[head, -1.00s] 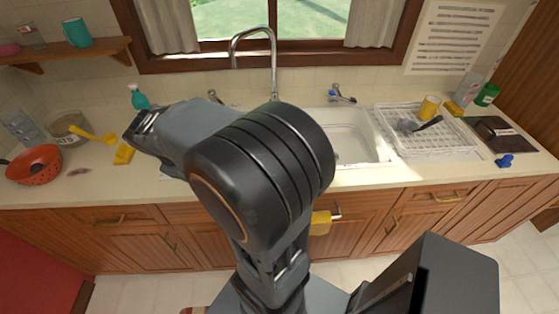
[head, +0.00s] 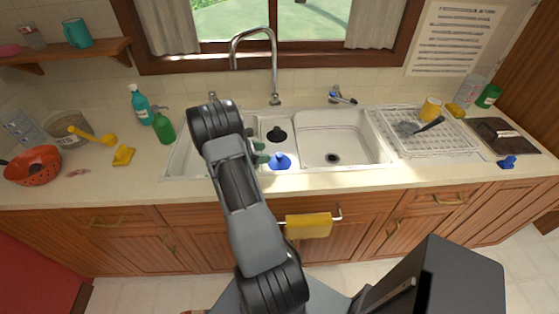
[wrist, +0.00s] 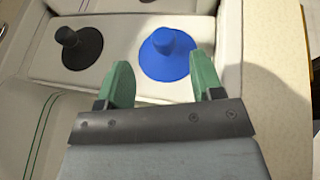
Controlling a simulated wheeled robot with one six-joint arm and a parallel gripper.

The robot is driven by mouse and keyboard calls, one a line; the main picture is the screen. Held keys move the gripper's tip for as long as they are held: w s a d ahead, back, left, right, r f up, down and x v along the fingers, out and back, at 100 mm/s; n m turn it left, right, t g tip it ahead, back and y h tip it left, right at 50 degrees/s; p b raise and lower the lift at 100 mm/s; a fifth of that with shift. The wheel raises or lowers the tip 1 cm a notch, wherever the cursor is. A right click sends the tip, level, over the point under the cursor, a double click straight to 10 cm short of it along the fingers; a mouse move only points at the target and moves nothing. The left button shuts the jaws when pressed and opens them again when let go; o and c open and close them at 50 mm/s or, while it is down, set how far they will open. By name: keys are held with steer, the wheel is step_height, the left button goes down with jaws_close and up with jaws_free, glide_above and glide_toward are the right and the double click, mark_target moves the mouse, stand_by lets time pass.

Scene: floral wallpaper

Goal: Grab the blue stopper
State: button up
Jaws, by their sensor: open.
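The blue stopper (head: 279,161) is a wide cone with a knob on top. It stands on the front part of the sink's divider area, near the counter's front edge. In the wrist view the blue stopper (wrist: 168,54) lies ahead of my gripper, between the lines of its two green fingers. My gripper (wrist: 162,82) is open and empty, apart from the stopper. In the head view my gripper (head: 260,152) is partly hidden behind my arm, just left of the stopper. A similar black stopper (head: 276,135) stands behind the blue one, and left of it in the wrist view (wrist: 80,47).
The white sink basin (head: 335,145) is right of the stoppers. The faucet (head: 273,75) rises behind them. A green bottle (head: 164,126) and a teal bottle (head: 140,104) stand left of the sink. A dish rack (head: 430,135) is at the right. A yellow towel (head: 308,226) hangs below the counter.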

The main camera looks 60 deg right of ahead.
mark_target(278, 155)
steer(key=x, duration=0.4)
steer(key=shift+p, duration=0.3)
steer(key=shift+p+x, duration=1)
steer(key=shift+x, duration=1.7)
steer(key=shift+s+a+f, duration=0.1)
steer(key=shift+a+f, duration=0.1)
steer(key=c, duration=1)
